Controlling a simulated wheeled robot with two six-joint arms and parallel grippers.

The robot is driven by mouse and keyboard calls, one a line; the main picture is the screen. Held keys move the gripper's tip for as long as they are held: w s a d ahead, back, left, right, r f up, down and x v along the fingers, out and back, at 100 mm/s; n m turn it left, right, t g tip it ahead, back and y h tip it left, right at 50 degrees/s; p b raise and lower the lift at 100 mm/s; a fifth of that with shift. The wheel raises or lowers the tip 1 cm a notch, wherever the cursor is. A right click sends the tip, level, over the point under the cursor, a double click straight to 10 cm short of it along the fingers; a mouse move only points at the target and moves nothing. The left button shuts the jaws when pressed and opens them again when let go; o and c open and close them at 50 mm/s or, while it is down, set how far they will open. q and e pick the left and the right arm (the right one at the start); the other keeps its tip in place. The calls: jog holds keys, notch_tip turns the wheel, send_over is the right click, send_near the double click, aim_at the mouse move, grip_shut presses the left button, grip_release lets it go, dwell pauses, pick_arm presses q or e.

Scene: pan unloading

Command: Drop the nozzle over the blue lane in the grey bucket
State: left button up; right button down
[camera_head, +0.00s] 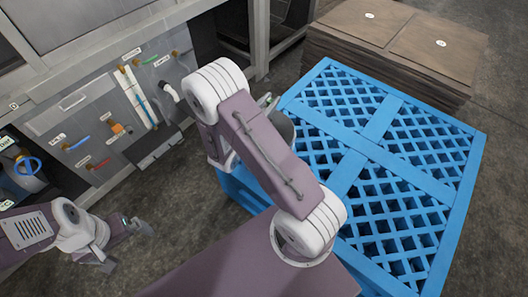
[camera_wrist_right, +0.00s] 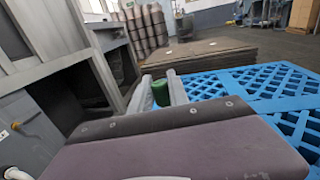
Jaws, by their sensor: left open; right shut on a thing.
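My right gripper (camera_wrist_right: 161,88) shows its two pale fingers in the wrist view, shut on a green thing (camera_wrist_right: 160,94). I cannot tell from its shape whether this is the nozzle. In the head view my right arm hides most of that gripper. A grey rounded form, perhaps the grey bucket (camera_head: 284,127), shows partly behind the arm beside the blue pallet. My left gripper (camera_head: 125,246) is open and empty at the lower left, above the floor. A panel (camera_head: 105,118) at the upper left carries coloured pipe pieces, including a blue one (camera_head: 79,143).
A blue lattice pallet (camera_head: 378,147) fills the right. Brown stacked sheets (camera_head: 396,45) stand behind it. On the panel are an orange fitting (camera_head: 119,128), a red piece (camera_head: 98,164) and a white bent pipe (camera_head: 170,91). A blue handwheel (camera_head: 28,166) is at the far left. Floor between is clear.

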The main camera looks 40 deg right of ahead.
notch_tip(320, 180, down, 6)
jog(key=b, duration=0.6)
jog(key=shift+r, duration=0.1)
jog(key=c, duration=1.2)
grip_release()
jog(key=p+v, duration=0.3)
jog(key=v, duration=0.6)
